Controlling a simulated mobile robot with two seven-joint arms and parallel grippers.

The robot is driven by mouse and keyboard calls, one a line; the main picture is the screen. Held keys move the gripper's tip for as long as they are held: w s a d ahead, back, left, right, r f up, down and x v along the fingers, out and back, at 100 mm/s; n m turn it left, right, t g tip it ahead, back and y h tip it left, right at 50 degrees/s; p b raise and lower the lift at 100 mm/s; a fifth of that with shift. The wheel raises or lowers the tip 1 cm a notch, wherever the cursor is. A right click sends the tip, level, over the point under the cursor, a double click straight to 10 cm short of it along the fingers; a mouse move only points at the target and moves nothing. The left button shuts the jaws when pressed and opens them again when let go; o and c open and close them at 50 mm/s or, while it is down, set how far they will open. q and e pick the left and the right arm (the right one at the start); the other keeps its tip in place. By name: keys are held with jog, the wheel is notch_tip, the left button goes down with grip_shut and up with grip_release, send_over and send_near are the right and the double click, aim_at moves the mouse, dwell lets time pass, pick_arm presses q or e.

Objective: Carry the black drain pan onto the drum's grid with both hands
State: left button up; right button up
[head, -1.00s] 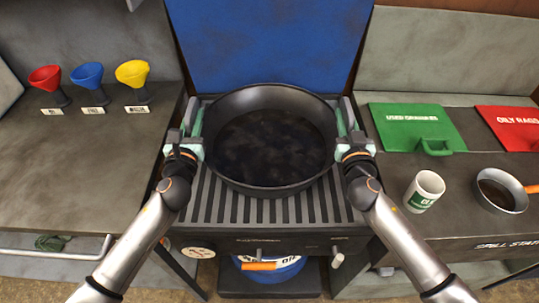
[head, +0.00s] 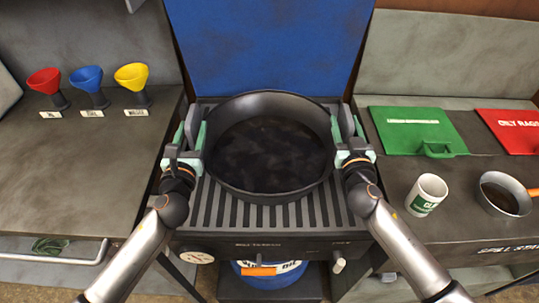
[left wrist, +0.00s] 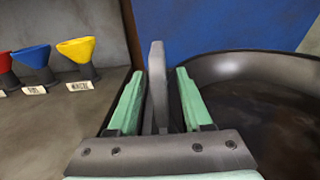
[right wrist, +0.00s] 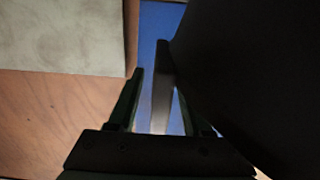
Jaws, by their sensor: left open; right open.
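The black drain pan (head: 268,192), round and with dark contents, sits level on the ribbed grid (head: 230,205) in the head view; its exact contact underneath is hidden. My left gripper (head: 191,124) is open around the pan's left upright handle. In the left wrist view that handle (left wrist: 157,85) stands between the two green fingers, with a gap on both sides. My right gripper (head: 347,124) is open around the right handle. In the dark right wrist view this handle (right wrist: 162,85) stands between the fingers, and the pan's side (right wrist: 260,75) fills the right.
A blue panel (head: 268,45) stands behind the grid. Red (head: 45,80), blue (head: 87,78) and yellow (head: 132,75) funnels stand on the left bench.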

jog(key=shift+s, duration=0.15)
pick_arm(q)
jog(key=s, duration=0.9)
jog(key=shift+s, duration=0.35)
pick_arm(e)
jog(key=s, duration=0.7)
jog(key=shift+s, duration=0.1)
